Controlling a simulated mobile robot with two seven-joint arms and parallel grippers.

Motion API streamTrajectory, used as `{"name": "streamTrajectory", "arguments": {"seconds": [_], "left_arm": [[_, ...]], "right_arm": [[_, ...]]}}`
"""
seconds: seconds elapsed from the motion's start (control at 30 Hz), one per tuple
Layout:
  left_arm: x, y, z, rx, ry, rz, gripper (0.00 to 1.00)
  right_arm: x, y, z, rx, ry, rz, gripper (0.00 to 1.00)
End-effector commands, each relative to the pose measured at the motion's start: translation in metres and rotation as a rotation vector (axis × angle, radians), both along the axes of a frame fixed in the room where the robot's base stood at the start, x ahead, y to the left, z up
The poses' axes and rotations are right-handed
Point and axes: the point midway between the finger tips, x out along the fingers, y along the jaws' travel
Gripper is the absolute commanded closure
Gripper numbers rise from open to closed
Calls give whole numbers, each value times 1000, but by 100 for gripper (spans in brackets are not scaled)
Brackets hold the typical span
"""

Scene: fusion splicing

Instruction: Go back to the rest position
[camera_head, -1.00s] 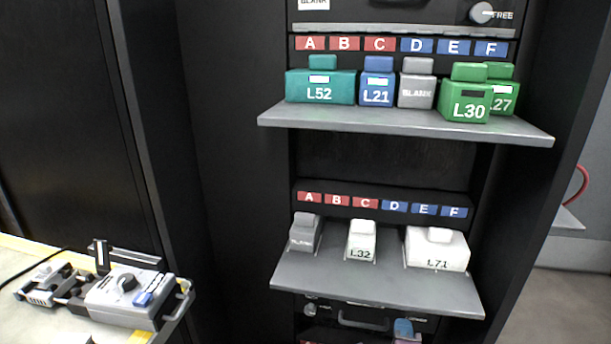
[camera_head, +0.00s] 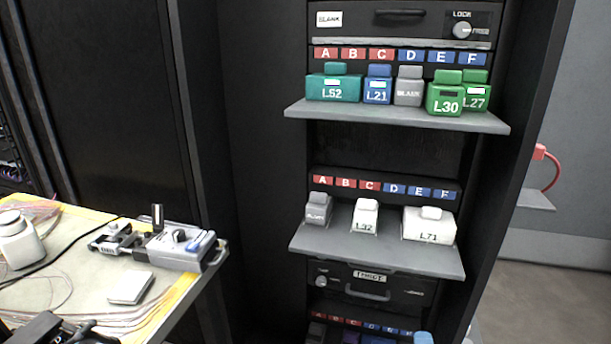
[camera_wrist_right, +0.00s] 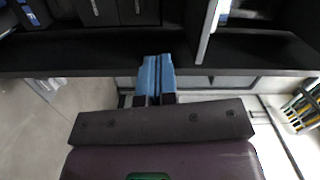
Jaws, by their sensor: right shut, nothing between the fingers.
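The light blue fingertips of my right gripper (camera_head: 423,338) show at the bottom edge of the head view, in front of the lowest part of the rack. In the right wrist view my right gripper (camera_wrist_right: 155,75) has its two blue fingers together with nothing between them. Dark rack shelving lies beyond them. The rest of my right arm is out of the head view.
The rack's upper shelf (camera_head: 400,115) and middle shelf (camera_head: 380,250) jut out and carry labelled modules. A worktable (camera_head: 75,235) at left holds a splicer-like device (camera_head: 180,248), a white bottle (camera_head: 20,240) and thin fibres. Open floor (camera_head: 530,285) shows at right.

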Motion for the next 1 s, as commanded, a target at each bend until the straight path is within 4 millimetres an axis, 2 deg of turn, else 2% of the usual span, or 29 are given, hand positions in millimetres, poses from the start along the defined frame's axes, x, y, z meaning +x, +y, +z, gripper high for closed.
{"name": "streamTrajectory", "arguments": {"seconds": [0.03, 0.17, 0.37, 0.67, 1.0], "left_arm": [[4, 0, 9, -2, -20, 2, 57], [8, 1, 19, -8, -36, 8, 57], [7, 2, 38, -21, -57, 27, 57], [3, 5, 64, -44, -73, 54, 57], [-1, 7, 89, -70, -79, 90, 57]], "right_arm": [[-7, -3, 12, -43, 1, 14, 100], [-32, -7, 24, -174, 34, 61, 100], [-87, -12, 44, -439, 117, 158, 100], [-188, -15, 58, -836, 294, 317, 100], [-315, -17, 72, -1226, 525, 508, 100]]}}
